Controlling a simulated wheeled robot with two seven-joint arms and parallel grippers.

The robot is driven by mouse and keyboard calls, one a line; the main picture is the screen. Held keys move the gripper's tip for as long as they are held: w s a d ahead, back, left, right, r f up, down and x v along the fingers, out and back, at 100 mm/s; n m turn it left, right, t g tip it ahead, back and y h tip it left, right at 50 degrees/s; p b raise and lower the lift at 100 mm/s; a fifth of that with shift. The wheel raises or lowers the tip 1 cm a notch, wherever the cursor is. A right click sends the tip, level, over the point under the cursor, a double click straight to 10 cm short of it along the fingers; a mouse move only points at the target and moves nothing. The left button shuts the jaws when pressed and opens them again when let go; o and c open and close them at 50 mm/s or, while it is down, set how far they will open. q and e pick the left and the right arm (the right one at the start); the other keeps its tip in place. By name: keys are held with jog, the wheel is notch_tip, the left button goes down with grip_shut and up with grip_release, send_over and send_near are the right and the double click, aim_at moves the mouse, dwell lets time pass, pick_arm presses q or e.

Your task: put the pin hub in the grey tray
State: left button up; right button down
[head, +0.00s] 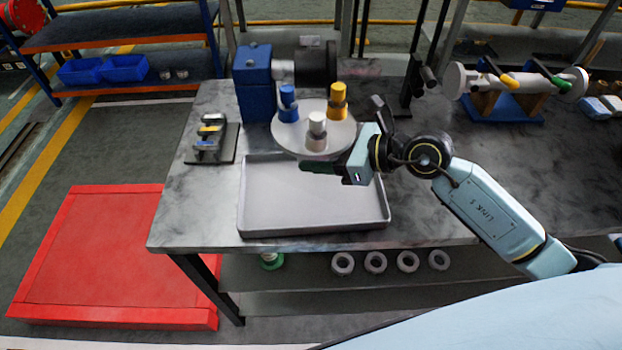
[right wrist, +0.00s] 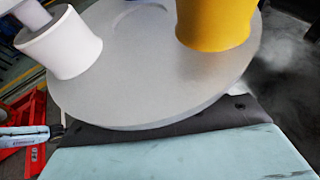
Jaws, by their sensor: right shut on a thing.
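The pin hub (head: 302,136) is a light grey disc carrying a blue, a yellow and a white pin. In the head view it overlaps the back edge of the grey tray (head: 382,216); its exact height is hard to tell. My right gripper (head: 322,166) is at the disc's near right edge, shut on the hub. In the right wrist view the hub (right wrist: 150,85) fills most of the picture, with the white and yellow pins close up. The fingers' contact is mostly hidden. The tray floor looks empty. My left gripper is not in view.
A blue machine block (head: 252,80) with a dark cylinder (head: 316,63) stands behind the hub. A small dark fixture (head: 212,142) sits left of the tray. A roller on a blue stand (head: 505,104) is at the back right. The tabletop right of the tray is clear beyond my arm.

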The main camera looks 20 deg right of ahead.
jog(key=shift+a+r+p, duration=0.3)
jog(key=shift+r+p, duration=0.2)
jog(key=shift+p, duration=0.2)
jog(key=shift+s+f, duration=0.1)
jog(key=shift+f, duration=0.05)
jog(key=b, duration=0.2)
send_over(317, 195)
notch_tip(317, 195, down, 6)
jog(key=shift+r, duration=0.1)
jog(key=shift+f+b, duration=0.3)
jog(key=shift+f, duration=1.3)
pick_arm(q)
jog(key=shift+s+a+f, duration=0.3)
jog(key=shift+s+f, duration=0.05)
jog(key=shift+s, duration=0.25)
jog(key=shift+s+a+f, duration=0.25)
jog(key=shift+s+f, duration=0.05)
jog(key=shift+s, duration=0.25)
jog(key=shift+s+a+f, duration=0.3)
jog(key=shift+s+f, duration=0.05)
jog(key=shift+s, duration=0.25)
pick_arm(e)
jog(key=shift+f, duration=0.4)
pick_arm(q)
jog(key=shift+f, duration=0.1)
pick_arm(e)
jog(key=shift+f, duration=0.1)
